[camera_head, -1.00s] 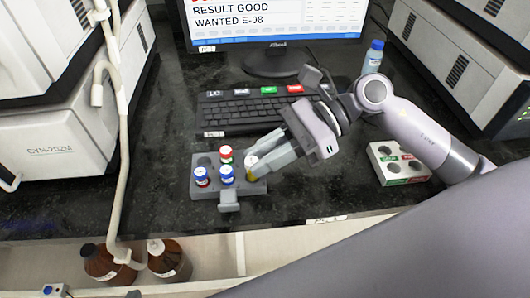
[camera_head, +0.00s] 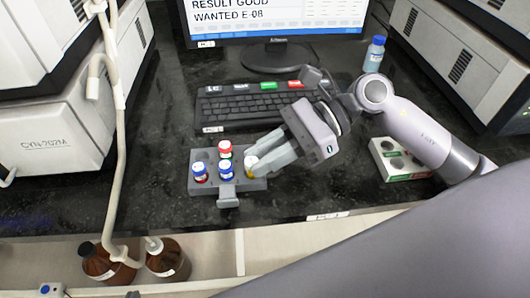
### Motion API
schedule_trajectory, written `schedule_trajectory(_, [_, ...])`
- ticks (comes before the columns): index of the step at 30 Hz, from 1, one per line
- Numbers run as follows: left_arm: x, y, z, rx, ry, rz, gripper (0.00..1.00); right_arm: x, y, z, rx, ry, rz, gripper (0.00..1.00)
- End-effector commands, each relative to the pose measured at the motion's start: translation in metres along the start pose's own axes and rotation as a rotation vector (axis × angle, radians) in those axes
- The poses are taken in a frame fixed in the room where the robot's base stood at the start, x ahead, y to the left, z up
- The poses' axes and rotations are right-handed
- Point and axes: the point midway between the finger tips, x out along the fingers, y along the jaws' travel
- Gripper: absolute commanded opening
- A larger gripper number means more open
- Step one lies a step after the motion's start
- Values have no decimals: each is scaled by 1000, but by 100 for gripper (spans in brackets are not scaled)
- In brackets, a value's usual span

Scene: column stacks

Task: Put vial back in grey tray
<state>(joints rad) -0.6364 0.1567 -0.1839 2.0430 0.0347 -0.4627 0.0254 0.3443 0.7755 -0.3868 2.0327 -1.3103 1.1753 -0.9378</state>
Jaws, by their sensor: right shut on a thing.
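The grey tray (camera_head: 203,187) lies on the dark counter in front of the keyboard. It holds a red-capped vial (camera_head: 225,149) and two blue-capped vials, one at the left (camera_head: 199,170) and one at the front middle (camera_head: 226,169). My right gripper (camera_head: 256,165) is at the tray's right side, shut on a vial with a white top and yellow side (camera_head: 251,164). That vial is at the tray's right end. The fingers partly hide it, and I cannot tell how deep it sits in its hole. My left gripper is not in view.
A white rack (camera_head: 394,150) with dark holes stands at the right, beside my right arm. The keyboard (camera_head: 250,105) and monitor (camera_head: 275,50) are behind the tray. A blue-capped bottle (camera_head: 374,55) stands at the back right. Brown bottles (camera_head: 168,260) stand below the counter's front edge.

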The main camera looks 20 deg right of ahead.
Motion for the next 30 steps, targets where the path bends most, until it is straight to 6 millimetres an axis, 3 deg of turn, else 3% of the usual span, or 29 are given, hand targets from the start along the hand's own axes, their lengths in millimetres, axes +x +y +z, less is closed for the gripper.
schedule_trajectory(4, [0,0,0,-1,0,0,0,0,0,0,0,0,0,0])
schedule_trajectory(5, [0,0,0,-1,0,0,0,0,0,0,0,0,0,25])
schedule_trajectory(6, [0,0,0,-2,1,0,0,0,0,0,0,0,0,38])
schedule_trajectory(7, [0,0,0,-2,1,0,0,0,0,0,0,0,0,47])
schedule_trajectory(8, [0,1,0,-3,1,0,0,0,0,0,0,0,0,51])
schedule_trajectory(19, [1,2,-1,-12,3,0,0,-7,0,-1,1,2,-2,51])
schedule_trajectory(30, [3,2,2,-11,3,0,0,-62,-1,-2,2,3,-3,51])
